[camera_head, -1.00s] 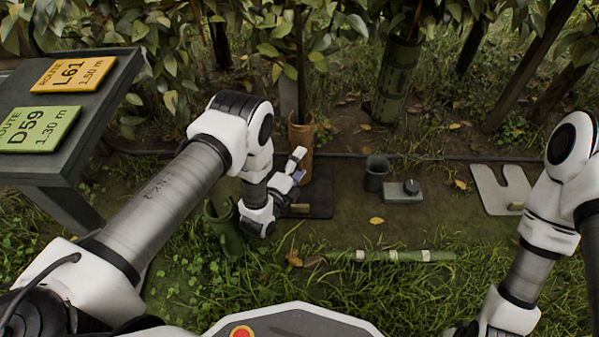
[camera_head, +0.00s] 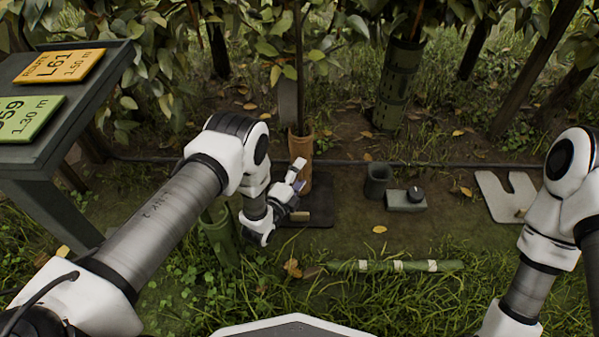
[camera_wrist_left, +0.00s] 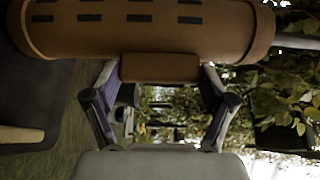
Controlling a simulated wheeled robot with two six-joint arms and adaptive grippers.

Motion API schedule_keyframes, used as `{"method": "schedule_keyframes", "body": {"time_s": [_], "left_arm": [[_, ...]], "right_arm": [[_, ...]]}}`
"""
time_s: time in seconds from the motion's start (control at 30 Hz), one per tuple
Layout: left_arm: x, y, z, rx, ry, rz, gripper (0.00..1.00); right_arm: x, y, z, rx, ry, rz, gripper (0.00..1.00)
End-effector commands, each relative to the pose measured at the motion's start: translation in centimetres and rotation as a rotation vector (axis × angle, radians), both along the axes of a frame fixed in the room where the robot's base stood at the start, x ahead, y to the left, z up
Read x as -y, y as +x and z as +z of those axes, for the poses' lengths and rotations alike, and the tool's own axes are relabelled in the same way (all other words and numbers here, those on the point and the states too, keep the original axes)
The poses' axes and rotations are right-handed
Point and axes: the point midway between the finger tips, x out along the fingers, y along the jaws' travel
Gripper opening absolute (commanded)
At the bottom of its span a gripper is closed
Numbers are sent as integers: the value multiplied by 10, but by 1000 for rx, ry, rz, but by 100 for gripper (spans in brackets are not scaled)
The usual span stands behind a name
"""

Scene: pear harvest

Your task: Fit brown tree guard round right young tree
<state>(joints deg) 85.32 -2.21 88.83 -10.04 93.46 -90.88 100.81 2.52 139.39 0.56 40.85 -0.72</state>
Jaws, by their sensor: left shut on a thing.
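The brown tree guard (camera_head: 300,148) stands upright at the base of a thin young trunk (camera_head: 299,85) in the middle of the head view. The trunk runs down to its top; I cannot tell whether the guard is around it or in front of it. My left gripper (camera_head: 297,184) is low at the guard's near side. In the left wrist view the guard (camera_wrist_left: 150,35) shows dark slots, and the gripper (camera_wrist_left: 160,85) is shut on its brown tab (camera_wrist_left: 160,68). A young tree further right has a green guard (camera_head: 398,85) round it. My right gripper is out of view.
A dark mat (camera_head: 318,212) lies beneath the left gripper. To its right are a dark cup (camera_head: 378,180), a small grey-green box (camera_head: 405,202) and a pale notched plate (camera_head: 503,197). A green banded stake (camera_head: 400,266) lies in the grass. A sign board (camera_head: 85,120) stands left.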

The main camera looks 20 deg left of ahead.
Motion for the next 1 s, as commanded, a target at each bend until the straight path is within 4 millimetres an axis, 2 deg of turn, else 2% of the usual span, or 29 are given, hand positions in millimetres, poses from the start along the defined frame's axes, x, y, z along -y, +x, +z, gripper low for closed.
{"method": "schedule_keyframes", "body": {"time_s": [0.13, 0.47, 0.5, 0.53, 0.87, 1.0], "left_arm": [[0, 0, -8, 1, 0, 0, 45], [0, 0, -9, 0, 0, 0, 45], [0, 0, -9, 0, 0, 0, 97], [0, 0, -9, 0, 0, 0, 100], [0, -1, -9, -1, 0, 0, 100], [3, -10, -3, -2, -1, -1, 100]], "right_arm": [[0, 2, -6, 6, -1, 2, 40], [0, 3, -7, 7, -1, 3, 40], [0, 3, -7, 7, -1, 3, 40], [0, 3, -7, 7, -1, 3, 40], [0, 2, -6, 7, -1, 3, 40], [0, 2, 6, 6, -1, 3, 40]]}}
